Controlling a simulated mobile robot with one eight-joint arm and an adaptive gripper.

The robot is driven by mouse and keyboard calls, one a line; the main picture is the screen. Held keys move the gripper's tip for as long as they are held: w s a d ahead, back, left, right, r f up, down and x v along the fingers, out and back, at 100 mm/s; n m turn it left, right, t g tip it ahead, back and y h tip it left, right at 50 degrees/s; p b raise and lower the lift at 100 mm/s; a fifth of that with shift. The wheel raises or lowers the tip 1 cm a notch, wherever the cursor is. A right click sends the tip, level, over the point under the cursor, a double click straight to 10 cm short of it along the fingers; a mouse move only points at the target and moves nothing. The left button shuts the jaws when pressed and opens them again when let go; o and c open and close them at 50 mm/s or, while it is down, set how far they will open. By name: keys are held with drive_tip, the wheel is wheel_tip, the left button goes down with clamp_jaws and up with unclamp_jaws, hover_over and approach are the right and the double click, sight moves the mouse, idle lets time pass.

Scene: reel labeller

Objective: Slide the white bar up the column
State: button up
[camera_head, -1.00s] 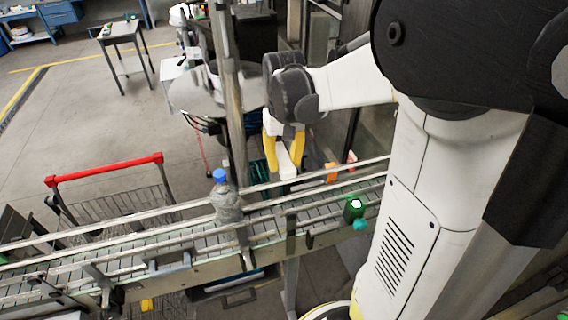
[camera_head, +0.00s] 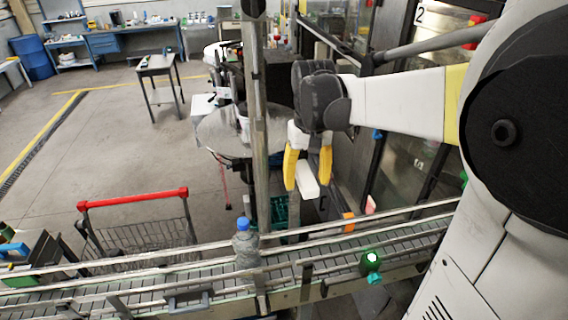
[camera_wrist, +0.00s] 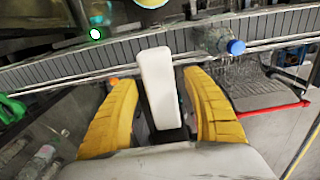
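The white bar (camera_head: 306,181) is a short block beyond the conveyor in the head view. It stands between the yellow fingers of my gripper (camera_head: 308,176). In the wrist view the white bar (camera_wrist: 159,85) points away between the two fingers of my gripper (camera_wrist: 157,80). The fingers are spread, with narrow gaps seen beside the bar; contact with it is not clear. A tall grey column (camera_head: 259,120) rises left of my gripper. Where the bar joins a column is hidden.
A conveyor (camera_head: 200,285) with rails crosses the front, carrying a blue-capped bottle (camera_head: 245,243). A green-lit button (camera_head: 371,258) is on its near side. A red-handled cart (camera_head: 135,197) stands left. Glass machine doors (camera_head: 415,150) are at right. Open floor lies at back left.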

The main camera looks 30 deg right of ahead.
wheel_tip(320, 180, up, 12)
idle(0.6)
